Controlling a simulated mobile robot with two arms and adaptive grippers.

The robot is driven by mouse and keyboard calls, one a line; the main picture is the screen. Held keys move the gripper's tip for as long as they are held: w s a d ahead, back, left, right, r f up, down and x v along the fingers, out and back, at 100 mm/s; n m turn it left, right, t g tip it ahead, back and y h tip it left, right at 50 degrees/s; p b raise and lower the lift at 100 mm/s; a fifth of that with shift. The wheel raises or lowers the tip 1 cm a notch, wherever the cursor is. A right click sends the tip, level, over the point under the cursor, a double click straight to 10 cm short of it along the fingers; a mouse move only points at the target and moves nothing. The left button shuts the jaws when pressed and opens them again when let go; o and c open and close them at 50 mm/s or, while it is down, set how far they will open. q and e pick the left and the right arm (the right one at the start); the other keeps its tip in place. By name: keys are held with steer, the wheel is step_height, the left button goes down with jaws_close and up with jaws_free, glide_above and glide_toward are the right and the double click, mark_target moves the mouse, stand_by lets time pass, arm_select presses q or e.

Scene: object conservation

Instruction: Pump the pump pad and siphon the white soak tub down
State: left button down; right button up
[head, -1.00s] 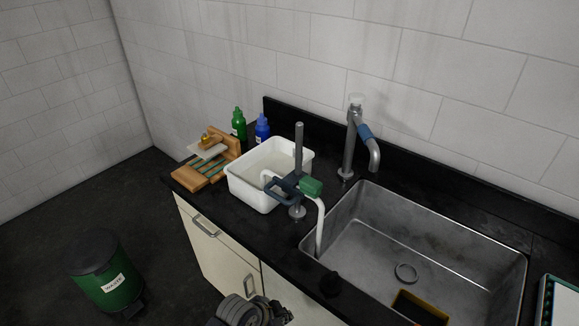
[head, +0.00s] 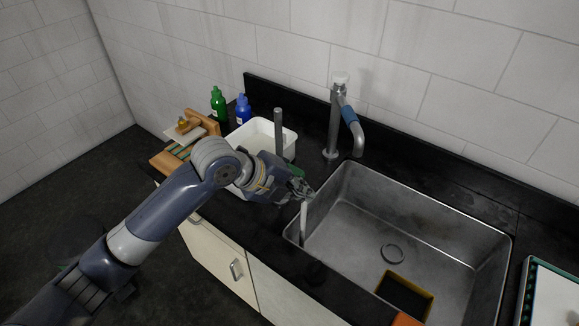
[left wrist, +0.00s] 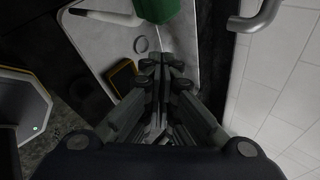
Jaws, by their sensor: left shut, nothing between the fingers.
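The white soak tub (head: 289,136) stands on the black counter, left of the sink. The green pump pad (head: 297,171) is mostly hidden behind my left gripper; in the left wrist view the pad (left wrist: 156,9) is at the top edge, just beyond the fingertips. My left gripper (head: 303,189) is shut and empty beside the pad; contact cannot be told. The white siphon tube (head: 304,221) hangs into the sink's left end. The grey stand post (head: 278,130) rises in front of the tub. My right gripper is out of view.
The steel sink (head: 420,215) holds a drain ring (head: 392,253) and a yellow-edged dark item (head: 404,296). A faucet (head: 335,120) stands behind it. Green (head: 218,103) and blue (head: 243,108) bottles and a wooden rack (head: 168,163) are at the left.

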arm_select(q)
steer(key=w+a+r+m, duration=0.2)
steer(key=w+r+m, duration=0.6)
steer(key=r, duration=0.3)
steer(key=shift+w+a+r+t, duration=0.25)
steer(key=shift+w+a+t, duration=0.15)
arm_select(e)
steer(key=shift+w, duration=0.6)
arm_select(q)
steer(key=shift+f, duration=0.15)
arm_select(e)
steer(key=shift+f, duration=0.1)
arm_select(q)
step_height(320, 180, down, 7)
steer(key=b, duration=0.7)
steer(key=shift+r, duration=0.2)
steer(key=shift+f, duration=1)
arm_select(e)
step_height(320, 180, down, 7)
arm_select(q)
steer(key=shift+f, duration=0.4)
